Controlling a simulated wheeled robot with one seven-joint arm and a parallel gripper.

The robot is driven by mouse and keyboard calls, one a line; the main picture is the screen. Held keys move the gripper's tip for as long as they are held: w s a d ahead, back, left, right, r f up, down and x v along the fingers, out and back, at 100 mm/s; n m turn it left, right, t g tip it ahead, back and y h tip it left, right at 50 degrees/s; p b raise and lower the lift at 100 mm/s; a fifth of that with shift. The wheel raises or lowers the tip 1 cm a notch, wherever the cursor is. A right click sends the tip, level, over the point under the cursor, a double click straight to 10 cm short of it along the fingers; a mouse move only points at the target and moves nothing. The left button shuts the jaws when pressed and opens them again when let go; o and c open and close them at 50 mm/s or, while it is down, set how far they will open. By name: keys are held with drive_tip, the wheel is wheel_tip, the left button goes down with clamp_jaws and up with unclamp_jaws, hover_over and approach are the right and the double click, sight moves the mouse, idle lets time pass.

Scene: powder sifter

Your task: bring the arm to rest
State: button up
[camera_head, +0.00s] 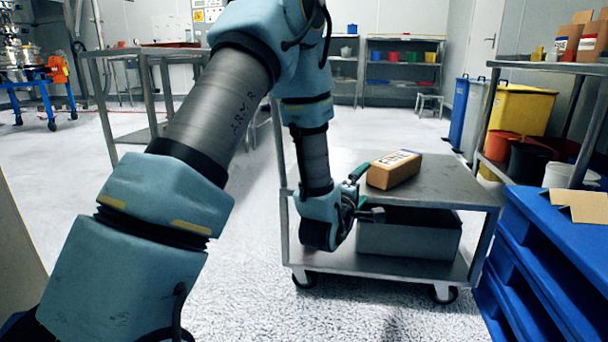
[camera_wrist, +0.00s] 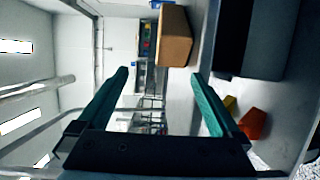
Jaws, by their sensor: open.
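My gripper (camera_head: 367,192) hangs at the left end of a metal cart (camera_head: 440,188), close to the cart's top shelf. In the wrist view my gripper (camera_wrist: 160,74) has its two teal fingers spread wide with nothing between them. A brown cardboard box (camera_head: 394,170) with a white label lies on the cart's top shelf, just beyond the fingers. The box also shows in the wrist view (camera_wrist: 175,37), ahead of the fingertips and apart from them. My arm reaches up and bends down toward the cart.
A grey bin (camera_head: 408,240) sits on the cart's lower shelf. Blue pallets (camera_head: 540,262) stand at the right, with a rack (camera_head: 560,68) of boxes and buckets behind. A metal table (camera_head: 150,52) stands behind my arm. The floor before the cart is clear.

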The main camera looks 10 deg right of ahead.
drive_tip(key=w+a+r+m+g+y+p, duration=0.1)
drive_tip(key=w+a+m+g+y+p, duration=0.2)
drive_tip(key=a, duration=0.8)
drive_tip(key=a+r+m+g+y+p, duration=0.1)
drive_tip(key=a+r+m+y+p, duration=0.15)
drive_tip(key=a+y, duration=0.55)
drive_tip(key=s+a+r+m+g+y+p, duration=0.1)
drive_tip(key=s+a+r+m+g+p, duration=0.15)
drive_tip(key=s+a, duration=0.6)
drive_tip(key=s+a+r+m+g+y+p, duration=0.1)
drive_tip(key=s+a+r+m+g+p, duration=0.25)
drive_tip(key=a, duration=0.75)
wheel_tip(320, 180, up, 36)
drive_tip(key=s+n+g+p, duration=0.1)
drive_tip(key=s+p, duration=0.2)
drive_tip(key=p, duration=3.4)
drive_tip(key=shift+d, duration=0.1)
